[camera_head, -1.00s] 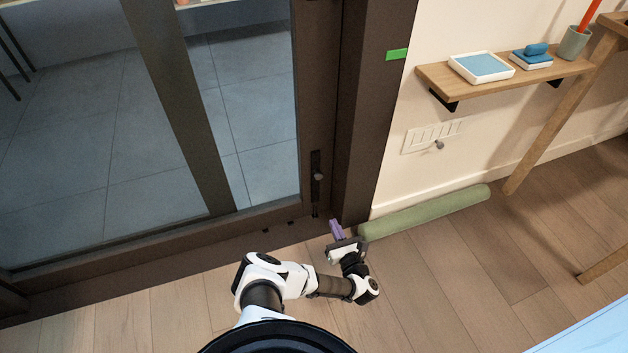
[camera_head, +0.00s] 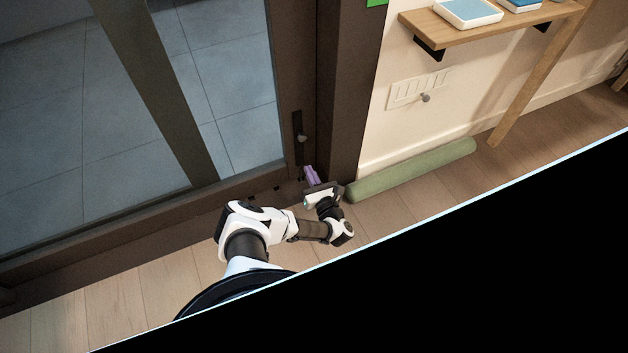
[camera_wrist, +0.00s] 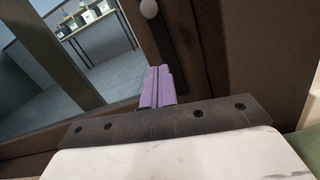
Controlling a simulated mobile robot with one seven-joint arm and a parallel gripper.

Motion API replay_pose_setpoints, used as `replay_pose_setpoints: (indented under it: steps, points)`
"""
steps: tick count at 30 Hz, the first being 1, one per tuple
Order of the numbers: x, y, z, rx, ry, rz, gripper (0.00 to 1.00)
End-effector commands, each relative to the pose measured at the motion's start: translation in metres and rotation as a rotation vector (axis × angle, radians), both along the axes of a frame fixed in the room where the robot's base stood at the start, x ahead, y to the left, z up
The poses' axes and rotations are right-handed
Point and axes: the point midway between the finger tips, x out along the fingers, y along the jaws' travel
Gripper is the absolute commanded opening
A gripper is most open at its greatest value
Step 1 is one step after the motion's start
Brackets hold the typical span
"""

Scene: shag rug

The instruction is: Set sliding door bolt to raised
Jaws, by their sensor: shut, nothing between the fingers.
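I cannot tell how far the fingers are from the door frame. The lower end of the bolt is hard to make out.
A green bolster (camera_head: 413,169) lies on the floor along the wall, right of my gripper. A wooden shelf (camera_head: 480,24) and a wall plate with a knob (camera_head: 418,91) are at the right. Black covers the lower right of the head view.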

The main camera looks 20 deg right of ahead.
Motion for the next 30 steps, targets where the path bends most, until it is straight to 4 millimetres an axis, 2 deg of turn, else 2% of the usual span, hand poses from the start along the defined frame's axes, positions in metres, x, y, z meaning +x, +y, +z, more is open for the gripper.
replay_pose_setpoints:
  steps: [1,7,9,15,30]
  points:
    - [0.013,0.0,-0.002,0.0,-0.005,0.0,0.0]
    - [0.055,0.0,0.002,-0.001,-0.004,-0.001,0.0]
    - [0.055,-0.002,0.019,-0.004,-0.002,-0.004,0.0]
    - [0.057,-0.004,0.039,-0.002,0.0,-0.001,0.0]
    - [0.057,-0.005,0.045,-0.001,0.0,0.0,0.0]
